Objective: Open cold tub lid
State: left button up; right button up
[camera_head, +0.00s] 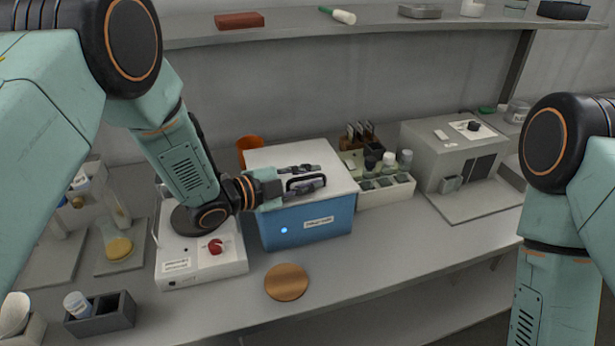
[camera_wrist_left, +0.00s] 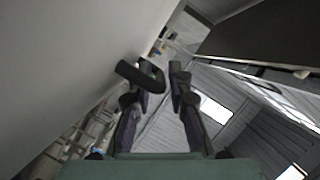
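The cold tub (camera_head: 310,222) is a blue box with a small label and a lit dot on its front. Its white lid (camera_head: 265,158) lies on top and looks shut. A black loop handle (camera_head: 318,179) is on the lid near the front. My left gripper (camera_head: 306,176) is over the front of the lid, fingers apart, one on each side of the handle. In the left wrist view the handle (camera_wrist_left: 142,76) reaches in front of the left finger toward the gap between the fingertips (camera_wrist_left: 163,78). Contact is not clear. My right gripper is out of view.
A white stirrer (camera_head: 205,258) with a red knob stands left of the tub. A rack of bottles (camera_head: 388,190) and a grey machine (camera_head: 445,160) stand to its right. A round wooden disc (camera_head: 286,282) lies in front. A shelf (camera_head: 370,22) runs above.

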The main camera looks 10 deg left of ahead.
pick_arm(q)
jog(key=shift+a, duration=0.1)
jog(key=shift+c, duration=0.5)
jog(key=shift+w+a+f, duration=0.1)
jog(key=shift+w+f, duration=0.05)
jog(key=shift+w, duration=0.1)
grip_shut()
jog(key=shift+s, duration=0.1)
